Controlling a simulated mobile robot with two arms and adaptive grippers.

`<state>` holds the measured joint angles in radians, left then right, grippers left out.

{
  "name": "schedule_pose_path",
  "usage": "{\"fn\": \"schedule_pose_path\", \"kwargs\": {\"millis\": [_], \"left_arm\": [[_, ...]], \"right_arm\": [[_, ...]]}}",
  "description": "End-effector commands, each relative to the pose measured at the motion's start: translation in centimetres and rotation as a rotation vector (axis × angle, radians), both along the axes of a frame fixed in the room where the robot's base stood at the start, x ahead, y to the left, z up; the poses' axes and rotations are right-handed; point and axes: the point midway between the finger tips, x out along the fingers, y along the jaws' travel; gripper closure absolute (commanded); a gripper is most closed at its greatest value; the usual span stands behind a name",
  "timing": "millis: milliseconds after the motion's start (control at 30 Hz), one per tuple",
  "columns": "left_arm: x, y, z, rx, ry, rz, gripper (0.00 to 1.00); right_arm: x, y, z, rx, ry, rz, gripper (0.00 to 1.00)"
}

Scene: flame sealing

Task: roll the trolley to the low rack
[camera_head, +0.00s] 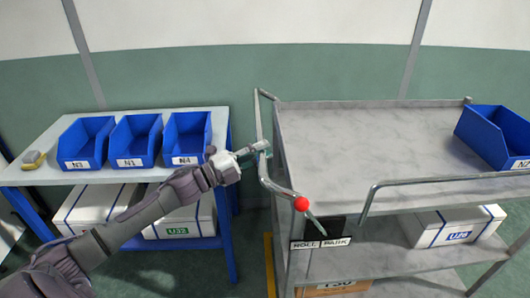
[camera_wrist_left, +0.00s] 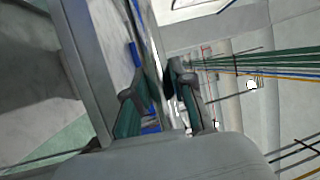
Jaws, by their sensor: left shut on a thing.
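The grey trolley (camera_head: 375,135) stands at the right, with a metal push handle (camera_head: 262,125) along its left end. My left gripper (camera_head: 258,149) is shut on this handle. In the left wrist view, its fingers (camera_wrist_left: 160,95) close around the shiny bar. A lever with a red knob (camera_head: 301,204) leans to the left, toward the ROLL side of the ROLL/PARK plate (camera_head: 320,243). A low rack (camera_head: 215,122) with a pale top and blue legs stands at the left, apart from the trolley. My right gripper is not in view.
Blue bins N3 (camera_head: 85,145), N1 (camera_head: 134,142) and N4 (camera_head: 187,140) and a yellow object (camera_head: 34,158) sit on the rack, with boxes below. The trolley carries a blue bin (camera_head: 494,138) and lower-shelf boxes. A narrow floor gap separates rack and trolley.

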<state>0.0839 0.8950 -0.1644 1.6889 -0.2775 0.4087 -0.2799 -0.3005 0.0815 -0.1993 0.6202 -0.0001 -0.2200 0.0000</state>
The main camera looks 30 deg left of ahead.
Motion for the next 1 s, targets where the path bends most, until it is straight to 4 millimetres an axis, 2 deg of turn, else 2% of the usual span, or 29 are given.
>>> {"fn": "schedule_pose_path", "kwargs": {"millis": [233,267,400,767,1000], "left_arm": [[0.0,0.1,-0.1,0.001,0.003,0.002,1.0],[0.0,0.1,-0.1,0.001,0.003,0.002,0.75],[0.0,0.1,-0.1,0.001,0.002,0.001,0.52],[-0.2,0.2,-0.1,0.001,0.001,0.0,0.51],[-2.5,1.7,-0.8,0.001,0.005,0.0,0.51]], "right_arm": [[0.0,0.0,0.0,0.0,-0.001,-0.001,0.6],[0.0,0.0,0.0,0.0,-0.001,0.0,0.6],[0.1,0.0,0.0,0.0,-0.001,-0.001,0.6],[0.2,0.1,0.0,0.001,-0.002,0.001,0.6],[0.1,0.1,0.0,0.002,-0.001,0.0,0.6]]}}
